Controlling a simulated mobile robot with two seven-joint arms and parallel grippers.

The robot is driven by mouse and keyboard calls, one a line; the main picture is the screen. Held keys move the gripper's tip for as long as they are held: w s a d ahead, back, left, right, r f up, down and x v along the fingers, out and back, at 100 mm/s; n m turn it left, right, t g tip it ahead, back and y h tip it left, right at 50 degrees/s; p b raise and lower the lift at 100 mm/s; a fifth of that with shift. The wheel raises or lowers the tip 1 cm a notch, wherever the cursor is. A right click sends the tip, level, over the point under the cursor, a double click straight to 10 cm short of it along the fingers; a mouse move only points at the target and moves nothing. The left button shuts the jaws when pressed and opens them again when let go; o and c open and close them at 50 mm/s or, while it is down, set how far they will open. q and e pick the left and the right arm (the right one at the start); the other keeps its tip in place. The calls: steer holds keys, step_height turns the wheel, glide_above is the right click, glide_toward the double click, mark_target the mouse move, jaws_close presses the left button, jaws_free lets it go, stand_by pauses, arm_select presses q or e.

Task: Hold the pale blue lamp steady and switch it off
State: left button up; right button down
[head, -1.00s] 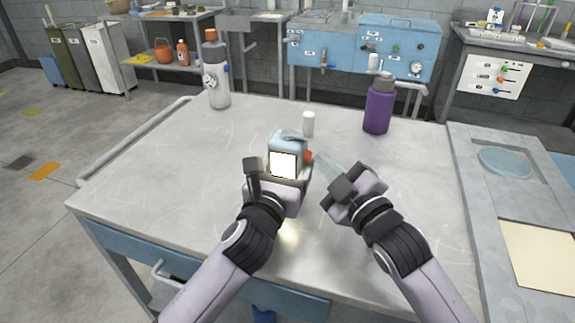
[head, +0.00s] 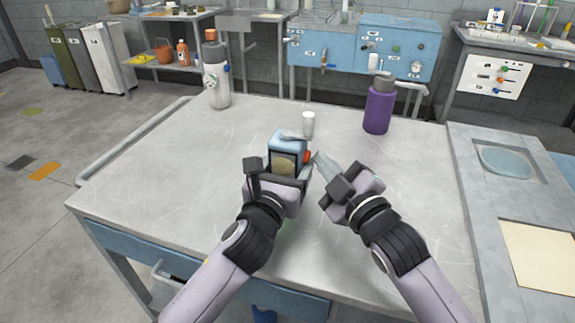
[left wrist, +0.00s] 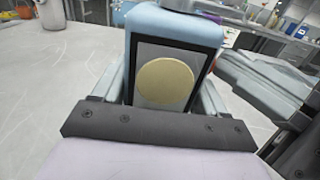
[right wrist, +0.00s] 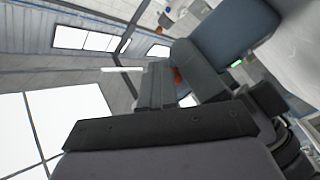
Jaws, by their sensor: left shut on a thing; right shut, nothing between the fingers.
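The pale blue lamp (head: 288,141) stands upright near the middle of the table. Its front panel is dark-framed with a dull round yellowish disc, unlit; the panel also shows in the left wrist view (left wrist: 166,82). My left gripper (head: 283,178) is shut on the lamp, a finger on each side of its body. A red-orange knob (head: 307,156) sits on the lamp's right side. My right gripper (head: 322,160) is shut and empty, its fingertips just right of the knob. I cannot tell whether they touch it. In the right wrist view the lamp (right wrist: 222,40) is near the fingers.
A small white bottle (head: 308,123) stands behind the lamp. A purple bottle (head: 378,108) stands at back right, and a grey bottle with an orange cap (head: 215,75) at back left. The table's left side (head: 150,165) is clear.

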steer(key=shift+s+d, duration=0.2)
steer(key=shift+d, duration=0.25)
steer(key=shift+d, duration=0.1)
steer(key=d, duration=0.2)
steer(key=s+d, duration=0.1)
steer(key=d, duration=0.2)
steer(key=shift+s+d, duration=0.3)
steer(key=shift+s, duration=0.1)
arm_select(q)
steer(key=o, duration=1.4)
